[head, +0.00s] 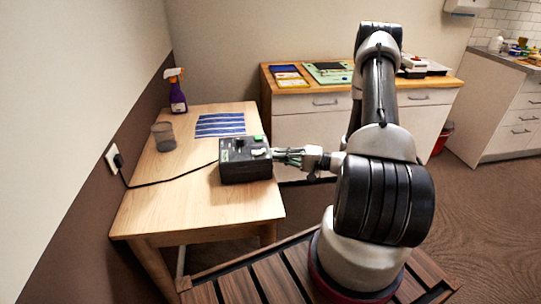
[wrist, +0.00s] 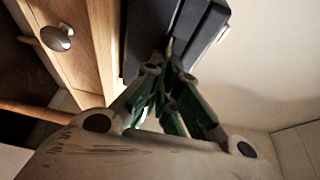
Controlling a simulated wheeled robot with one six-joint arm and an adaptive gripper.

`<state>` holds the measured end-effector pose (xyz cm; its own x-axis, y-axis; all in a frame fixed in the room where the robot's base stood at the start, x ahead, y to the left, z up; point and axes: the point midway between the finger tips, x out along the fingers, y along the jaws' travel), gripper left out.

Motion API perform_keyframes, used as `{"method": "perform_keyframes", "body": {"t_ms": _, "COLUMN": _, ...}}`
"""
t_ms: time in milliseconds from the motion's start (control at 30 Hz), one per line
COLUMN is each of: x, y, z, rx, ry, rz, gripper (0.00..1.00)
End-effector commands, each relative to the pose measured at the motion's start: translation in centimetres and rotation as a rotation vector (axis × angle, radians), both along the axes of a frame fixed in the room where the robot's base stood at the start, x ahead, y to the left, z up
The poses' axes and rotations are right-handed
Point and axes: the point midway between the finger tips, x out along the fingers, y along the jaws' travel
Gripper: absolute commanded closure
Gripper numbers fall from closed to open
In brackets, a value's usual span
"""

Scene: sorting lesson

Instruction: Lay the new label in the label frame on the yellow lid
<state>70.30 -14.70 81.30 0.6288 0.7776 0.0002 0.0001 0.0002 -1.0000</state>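My gripper (head: 277,155) reaches left to the right side of the black box-shaped device (head: 243,172) on the wooden table. In the wrist view the green-lined fingers of my gripper (wrist: 166,78) run close together towards the dark device (wrist: 196,28). Whether they touch it, or have a thin label between them, cannot be made out. No label frame can be made out.
The wooden table (head: 160,205) also bears a blue striped sheet (head: 220,124), a grey cup (head: 163,137) and a purple spray bottle (head: 177,95). A black cable (head: 165,183) runs from the device to the wall socket. A green board (head: 328,72) lies on the counter.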

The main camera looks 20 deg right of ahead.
Motion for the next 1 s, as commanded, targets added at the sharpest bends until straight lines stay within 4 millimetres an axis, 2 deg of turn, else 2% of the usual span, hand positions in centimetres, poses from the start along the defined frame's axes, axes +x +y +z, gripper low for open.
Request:
{"method": "perform_keyframes", "body": {"t_ms": 267, "x": -0.1, "y": -0.3, "z": 0.0, "rx": -0.001, "ry": -0.001, "rz": 0.0, "gripper": 1.0}}
{"method": "perform_keyframes", "body": {"t_ms": 1000, "x": -1.0, "y": -3.5, "z": 0.0, "rx": -0.001, "ry": -0.001, "rz": 0.0, "gripper": 1.0}}
